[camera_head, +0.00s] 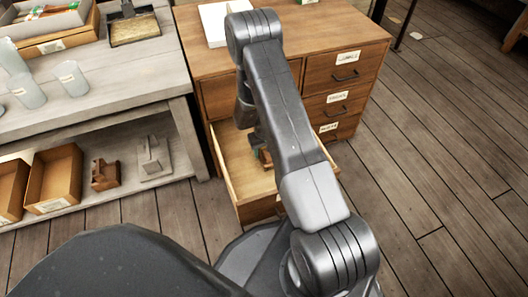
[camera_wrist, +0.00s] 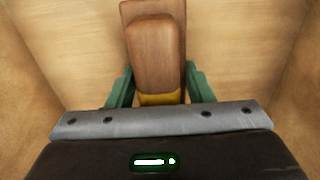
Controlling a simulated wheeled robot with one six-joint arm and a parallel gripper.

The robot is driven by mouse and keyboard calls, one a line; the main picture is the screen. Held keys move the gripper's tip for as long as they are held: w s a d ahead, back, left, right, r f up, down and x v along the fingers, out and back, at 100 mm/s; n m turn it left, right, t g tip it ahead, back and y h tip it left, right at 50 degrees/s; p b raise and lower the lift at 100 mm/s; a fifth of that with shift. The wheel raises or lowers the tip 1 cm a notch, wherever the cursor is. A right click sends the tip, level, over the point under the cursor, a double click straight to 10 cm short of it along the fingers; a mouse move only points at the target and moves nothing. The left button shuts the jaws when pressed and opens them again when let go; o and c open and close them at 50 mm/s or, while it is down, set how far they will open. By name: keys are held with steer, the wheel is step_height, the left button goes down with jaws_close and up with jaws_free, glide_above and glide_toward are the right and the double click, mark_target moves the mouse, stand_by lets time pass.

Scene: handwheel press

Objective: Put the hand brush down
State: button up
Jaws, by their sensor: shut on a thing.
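The hand brush (camera_wrist: 153,52) shows in the wrist view as a brown wooden body with a yellow band at its near end. My gripper (camera_wrist: 158,82) has its green fingers on either side of the brush and is shut on it. Pale wooden walls surround them, so the brush is inside the open drawer (camera_head: 237,170). In the head view my arm hides most of the gripper and brush. I cannot tell whether the brush touches the drawer's bottom, and its bristles are hidden.
The drawer belongs to a wooden cabinet (camera_head: 216,93) with labelled drawers on its right. A grey workbench (camera_head: 120,68) at left holds beakers (camera_head: 73,77) and a dustpan-like tray (camera_head: 133,27). Its lower shelf holds wooden boxes (camera_head: 55,180).

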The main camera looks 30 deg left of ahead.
steer(key=shift+f, duration=0.15)
steer(key=o, duration=1.1)
step_height(320, 180, up, 12)
steer(key=p, duration=0.4)
steer(key=shift+r, duration=0.25)
